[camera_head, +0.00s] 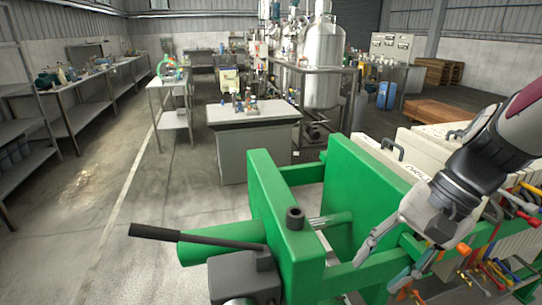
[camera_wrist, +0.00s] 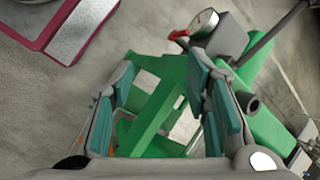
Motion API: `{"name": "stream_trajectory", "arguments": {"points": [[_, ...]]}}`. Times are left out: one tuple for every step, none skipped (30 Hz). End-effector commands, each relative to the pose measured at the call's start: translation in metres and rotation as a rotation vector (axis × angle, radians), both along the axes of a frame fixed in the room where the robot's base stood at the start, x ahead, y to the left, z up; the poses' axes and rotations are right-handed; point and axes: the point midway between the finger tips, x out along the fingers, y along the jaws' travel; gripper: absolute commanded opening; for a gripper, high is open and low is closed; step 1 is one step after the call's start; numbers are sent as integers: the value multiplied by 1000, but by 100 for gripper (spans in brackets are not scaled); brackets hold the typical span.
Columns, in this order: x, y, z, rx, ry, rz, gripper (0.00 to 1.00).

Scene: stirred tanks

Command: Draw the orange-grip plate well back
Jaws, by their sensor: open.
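The filter press has a green frame (camera_head: 270,205) and a row of pale plates (camera_head: 405,175) with coloured side grips. An orange grip (camera_head: 463,249) shows right beside my gripper in the head view, and another small orange end (camera_head: 418,296) shows lower down. My gripper and arm hide part of the plates, so I cannot tell which plate each orange end belongs to. My gripper (camera_head: 378,270) is open and empty, with its fingers pointing down and left over the green side rail. In the wrist view my gripper (camera_wrist: 160,72) has green frame bars below its parted teal pads.
A green end block (camera_head: 352,200) stands left of the plates. A black lever (camera_head: 190,238) sticks out left from the press. A gauge (camera_wrist: 203,22) shows in the wrist view. A grey workbench (camera_head: 250,115) stands behind; the floor at left is clear.

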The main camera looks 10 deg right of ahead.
Motion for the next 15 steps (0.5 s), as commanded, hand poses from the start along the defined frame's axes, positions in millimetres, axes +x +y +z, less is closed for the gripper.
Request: {"name": "stream_trajectory", "arguments": {"points": [[8, -13, -9, 76, 29, -92, 43], [13, -19, -13, 120, 40, -142, 43], [18, -28, -18, 178, 52, -207, 43], [23, -35, -21, 222, 58, -257, 43], [26, -43, -25, 266, 63, -307, 43], [32, -54, -30, 325, 67, -373, 43], [35, -63, -33, 371, 68, -424, 43], [38, -73, -37, 416, 67, -474, 43], [42, -86, -42, 475, 64, -542, 43], [44, -97, -46, 520, 59, -593, 43], [46, -109, -50, 565, 51, -644, 43], [47, -124, -56, 625, 40, -711, 43], [47, -137, -61, 669, 29, -764, 43], [47, -150, -66, 714, 15, -815, 43], [45, -167, -72, 773, -3, -883, 43]]}}
